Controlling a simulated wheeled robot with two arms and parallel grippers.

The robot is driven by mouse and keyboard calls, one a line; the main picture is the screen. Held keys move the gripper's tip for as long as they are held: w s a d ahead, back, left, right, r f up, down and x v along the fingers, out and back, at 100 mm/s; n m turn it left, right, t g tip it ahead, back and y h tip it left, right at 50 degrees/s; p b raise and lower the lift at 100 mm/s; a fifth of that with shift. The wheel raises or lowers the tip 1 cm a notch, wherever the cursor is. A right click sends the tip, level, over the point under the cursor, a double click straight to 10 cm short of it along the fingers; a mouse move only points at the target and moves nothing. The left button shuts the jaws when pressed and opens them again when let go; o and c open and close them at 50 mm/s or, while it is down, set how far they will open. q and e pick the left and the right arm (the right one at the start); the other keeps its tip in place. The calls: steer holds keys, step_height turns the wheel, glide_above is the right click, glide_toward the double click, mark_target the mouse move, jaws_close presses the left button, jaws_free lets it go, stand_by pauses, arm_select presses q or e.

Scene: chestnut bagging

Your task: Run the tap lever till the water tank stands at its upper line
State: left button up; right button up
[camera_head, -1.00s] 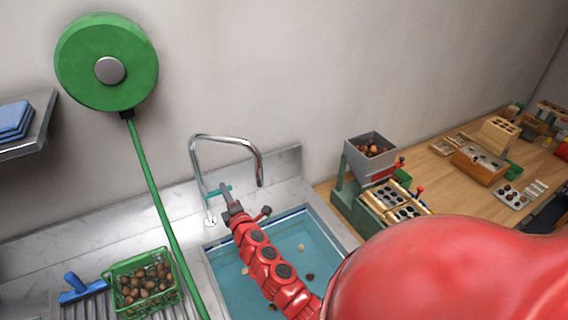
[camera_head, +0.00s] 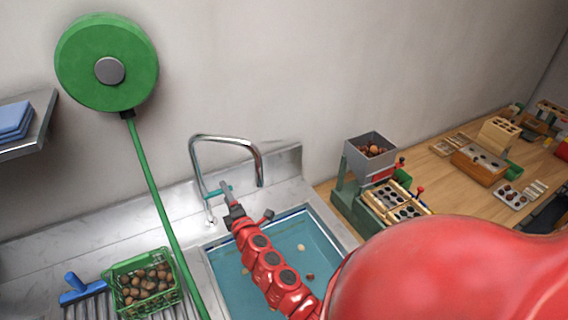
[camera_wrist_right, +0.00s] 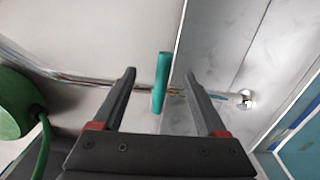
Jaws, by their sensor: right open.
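The chrome tap (camera_head: 226,140) arches over the sink, with a small green tap lever (camera_head: 217,191) on its riser. My right gripper (camera_head: 229,189) reaches up to the lever in the head view. In the right wrist view the green lever (camera_wrist_right: 161,82) stands between the two dark fingers of my right gripper (camera_wrist_right: 160,85), which is open with a gap on each side. The water tank (camera_head: 318,262) is the sink basin, holding blue-green water with a few chestnuts in it. I cannot make out its upper line. No water stream shows at the spout. My left gripper is not in view.
A green basket of chestnuts (camera_head: 146,288) and a blue-handled tool (camera_head: 77,288) are left of the basin. A green hose (camera_head: 158,205) hangs from the wall reel (camera_head: 105,62). A hopper machine (camera_head: 370,160) stands right of the basin on the wooden bench (camera_head: 440,177).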

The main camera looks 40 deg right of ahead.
steer(key=v, duration=0.7)
steer(key=shift+b, duration=0.3)
steer(key=shift+s+f, duration=0.15)
steer(key=shift+s, duration=0.05)
